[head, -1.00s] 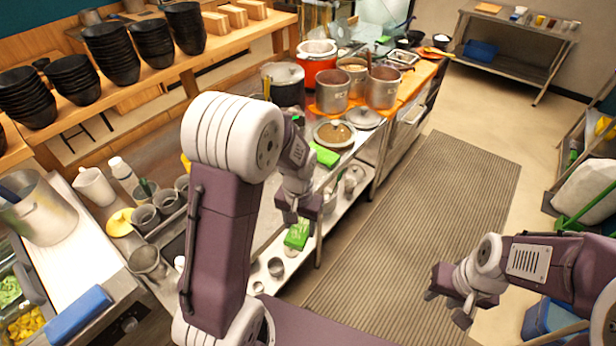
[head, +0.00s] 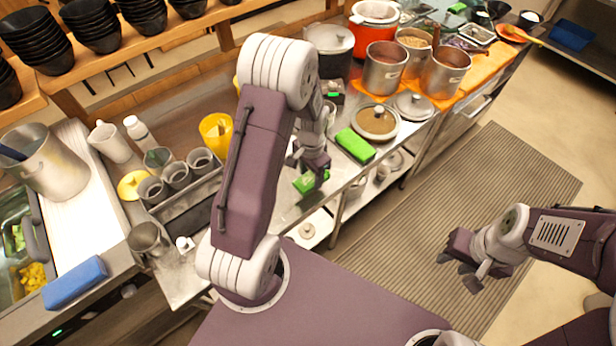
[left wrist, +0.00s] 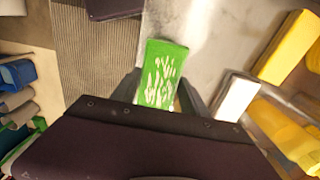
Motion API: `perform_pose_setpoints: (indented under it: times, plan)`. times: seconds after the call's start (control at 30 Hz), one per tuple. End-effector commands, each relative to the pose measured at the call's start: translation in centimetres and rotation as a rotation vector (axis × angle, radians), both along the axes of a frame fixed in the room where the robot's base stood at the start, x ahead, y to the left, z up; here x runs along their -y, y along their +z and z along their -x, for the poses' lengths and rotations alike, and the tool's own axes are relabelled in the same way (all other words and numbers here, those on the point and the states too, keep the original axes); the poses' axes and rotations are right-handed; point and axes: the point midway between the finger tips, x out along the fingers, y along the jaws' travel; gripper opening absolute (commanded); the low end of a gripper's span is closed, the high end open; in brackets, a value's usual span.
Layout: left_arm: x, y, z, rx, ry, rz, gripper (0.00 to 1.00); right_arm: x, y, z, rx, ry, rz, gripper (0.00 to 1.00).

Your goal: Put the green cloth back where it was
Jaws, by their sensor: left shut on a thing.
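The green cloth (head: 312,181) is a small bright green slab. My left gripper (head: 308,172) is shut on it and holds it over the front part of the metal counter. I cannot tell whether it touches the counter. In the left wrist view the cloth (left wrist: 162,75) shows a white pattern and sits between the fingers of my left gripper (left wrist: 162,92). A second green slab (head: 355,146) lies flat on the counter beside a lidded pan. My right gripper (head: 458,272) is open and empty above the striped floor mat.
The pan with a brown lid (head: 377,121) and steel pots (head: 385,68) stand behind the second slab. A yellow cup (head: 216,132) and a rack of grey cups (head: 176,176) are to the left. A blue block (head: 75,282) lies at the front left.

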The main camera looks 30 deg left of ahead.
Motion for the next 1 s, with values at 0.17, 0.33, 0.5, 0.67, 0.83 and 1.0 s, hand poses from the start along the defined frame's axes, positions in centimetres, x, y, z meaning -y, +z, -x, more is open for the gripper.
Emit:
perform_pose_setpoints:
  times: [0.17, 0.33, 0.5, 0.67, 0.83, 1.0]
  plan:
    - [-1.8, -1.4, -1.5, 0.000, 0.000, 0.000, 0.04, 0.0, 0.5, 0.0, 0.000, 0.000, 0.000, 0.36]
    - [-2.0, -1.7, -1.7, -0.001, -0.001, 0.001, 0.04, 0.0, 0.5, 0.0, 0.000, 0.000, 0.000, 0.36]
    - [-2.0, -4.5, -1.6, -0.006, -0.001, 0.001, 0.04, 0.0, 1.1, 0.0, 0.000, 0.000, 0.000, 0.36]
    - [-2.0, -5.6, -1.7, -0.001, -0.001, 0.001, 0.04, 0.0, 1.2, 0.0, 0.000, 0.000, 0.000, 0.36]
    - [-2.0, -5.6, -1.7, 0.000, -0.001, 0.000, 0.04, 0.0, 1.1, 0.0, 0.000, 0.000, 0.000, 0.36]
    - [-2.0, -6.1, -1.7, -0.001, -0.001, 0.000, 0.55, 0.0, 0.7, 0.0, 0.000, 0.000, 0.000, 0.36]
